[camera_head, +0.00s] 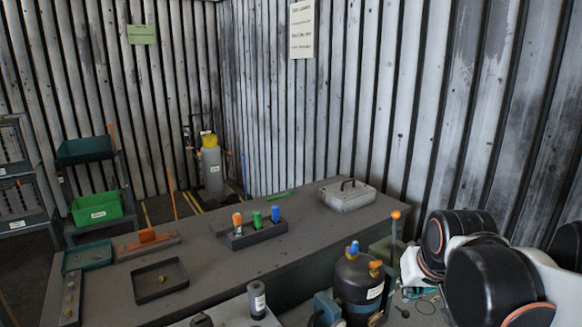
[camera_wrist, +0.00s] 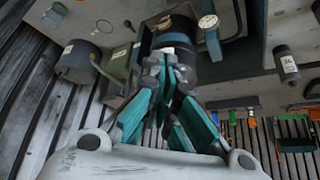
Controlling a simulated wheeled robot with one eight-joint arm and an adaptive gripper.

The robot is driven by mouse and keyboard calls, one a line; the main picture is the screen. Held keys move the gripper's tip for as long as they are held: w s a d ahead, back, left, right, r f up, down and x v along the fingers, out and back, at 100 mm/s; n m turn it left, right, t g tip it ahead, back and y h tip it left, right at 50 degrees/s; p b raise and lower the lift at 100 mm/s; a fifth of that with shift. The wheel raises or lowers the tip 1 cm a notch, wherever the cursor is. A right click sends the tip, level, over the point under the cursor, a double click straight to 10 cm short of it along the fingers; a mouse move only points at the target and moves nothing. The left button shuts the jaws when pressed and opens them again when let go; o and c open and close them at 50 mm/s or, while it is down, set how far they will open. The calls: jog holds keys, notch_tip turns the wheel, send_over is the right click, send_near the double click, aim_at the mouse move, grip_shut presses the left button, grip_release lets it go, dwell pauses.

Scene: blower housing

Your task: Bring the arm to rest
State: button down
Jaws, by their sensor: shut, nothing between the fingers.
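My gripper (camera_wrist: 166,66) shows in the wrist view, with teal and grey finger links drawn together and nothing between the tips. Its fingertips overlap a dark cylinder (camera_wrist: 205,70) in the picture; the gap to it cannot be judged. My arm (camera_head: 480,270) shows at the right of the head view as black and white links, folded close to the camera. The gripper itself is not visible in the head view.
A black tank (camera_head: 358,284) with blue and orange valves stands left of my arm. A labelled canister (camera_head: 257,300) stands near it. The grey bench (camera_head: 225,272) carries a dark tray (camera_head: 160,280), a rack of coloured handles (camera_head: 258,235) and a metal case (camera_head: 347,196).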

jog(key=s+a+n+t, duration=0.1)
jog(key=s+a, duration=0.3)
jog(key=s, duration=0.9)
jog(key=shift+a+f+n+y, duration=0.15)
jog(key=shift+f+n+y, duration=0.15)
jog(key=shift+f+y, duration=0.15)
